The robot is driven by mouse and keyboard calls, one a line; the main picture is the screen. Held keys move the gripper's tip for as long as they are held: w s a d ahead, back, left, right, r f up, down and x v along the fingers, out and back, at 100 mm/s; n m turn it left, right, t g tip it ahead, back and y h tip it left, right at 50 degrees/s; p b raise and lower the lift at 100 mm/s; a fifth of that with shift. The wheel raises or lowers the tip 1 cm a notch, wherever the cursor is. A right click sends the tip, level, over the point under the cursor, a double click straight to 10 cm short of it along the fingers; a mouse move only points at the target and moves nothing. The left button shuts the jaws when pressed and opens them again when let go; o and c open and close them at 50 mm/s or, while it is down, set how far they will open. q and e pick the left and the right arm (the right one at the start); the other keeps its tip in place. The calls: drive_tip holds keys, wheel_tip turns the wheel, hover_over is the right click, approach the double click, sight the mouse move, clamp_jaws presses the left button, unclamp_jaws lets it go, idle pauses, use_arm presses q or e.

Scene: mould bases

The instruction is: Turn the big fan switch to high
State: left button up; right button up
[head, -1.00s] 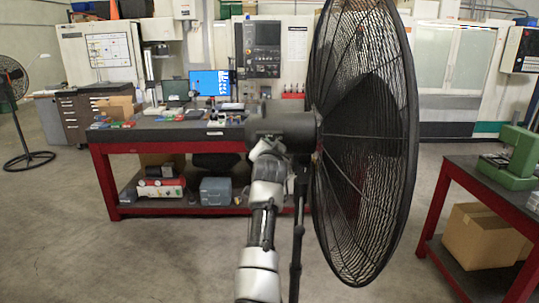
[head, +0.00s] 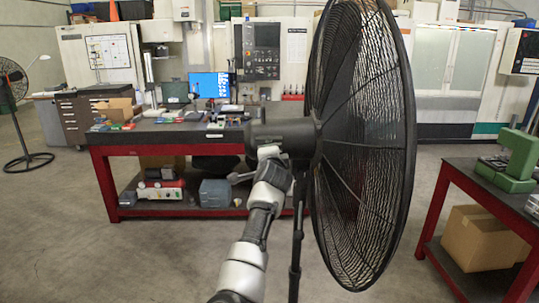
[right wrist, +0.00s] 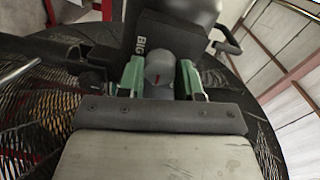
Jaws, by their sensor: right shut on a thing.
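The big fan (head: 365,150) stands in the middle of the head view, its black cage seen nearly side-on and its dark motor housing (head: 280,134) pointing left. My right gripper (right wrist: 160,72) is shut on the knob, one green finger on each side. In the head view, my right gripper (head: 270,156) is just under the housing; its fingertips are hard to make out. My left gripper is not in view.
A red-framed workbench (head: 150,137) with monitors and small parts stands behind the fan. A red table (head: 478,190) with a green machine (head: 515,160) is at the right. Another fan (head: 14,85) stands far left. The floor at front left is clear.

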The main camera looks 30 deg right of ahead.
idle(0.3)
drive_tip(key=o, duration=0.9)
